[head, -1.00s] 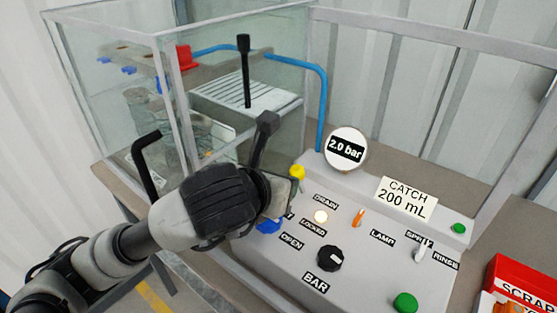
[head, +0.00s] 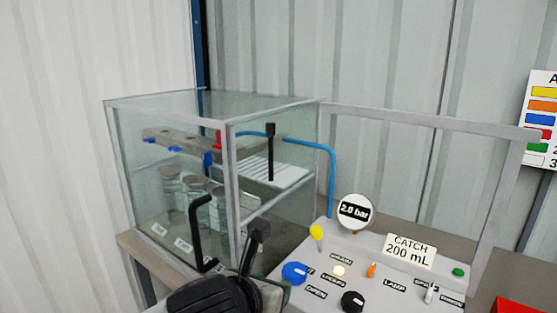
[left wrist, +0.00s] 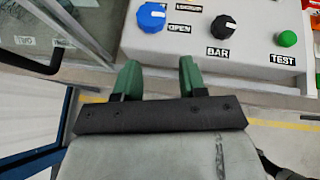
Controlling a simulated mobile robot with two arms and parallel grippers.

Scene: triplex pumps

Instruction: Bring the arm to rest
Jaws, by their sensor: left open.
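My left arm (head: 215,297) shows at the bottom of the head view, in front of the glass cabinet (head: 170,98) and left of the control panel. In the left wrist view my left gripper (left wrist: 158,72) has its two green fingers spread apart with nothing between them. The fingers are in front of the panel's front edge, below the blue knob (left wrist: 151,17) and the black BAR knob (left wrist: 223,27), and appear clear of both. In the head view the gripper's fingertips cannot be made out. My right gripper is not in view.
The panel carries a round gauge reading 2.0 bar (head: 354,211), a CATCH 200 mL sign (head: 409,251), a yellow knob (head: 316,232), an orange switch (head: 371,269) and green buttons. The cabinet has a black handle (head: 195,235). A red box (head: 518,306) is at the lower right.

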